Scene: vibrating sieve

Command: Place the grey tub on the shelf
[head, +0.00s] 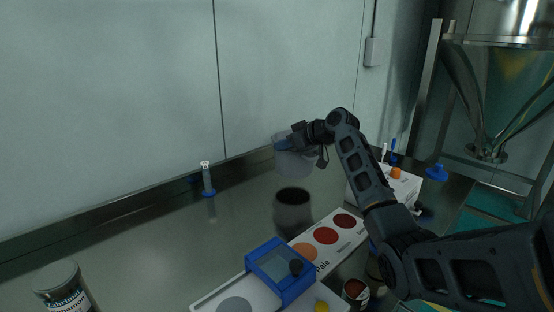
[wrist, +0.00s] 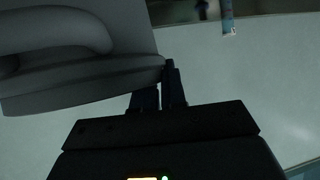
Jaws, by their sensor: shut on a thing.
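The grey tub (head: 293,160) is held in the air above the steel bench in the head view. My gripper (head: 303,136) is shut on its upper edge, at the tub's right side. In the wrist view the tub (wrist: 70,85) fills the upper left, and the fingertips (wrist: 168,80) meet its edge. The tub's inside and far side are hidden. I cannot make out a separate shelf in either view.
Below the tub a dark, round-topped pot shape (head: 293,212) shows on the steel bench (head: 170,245). A colour chart (head: 345,236), a blue frame (head: 270,280), a labelled can (head: 66,290) and a blue-based bottle (head: 207,180) stand around. The left-middle bench is clear.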

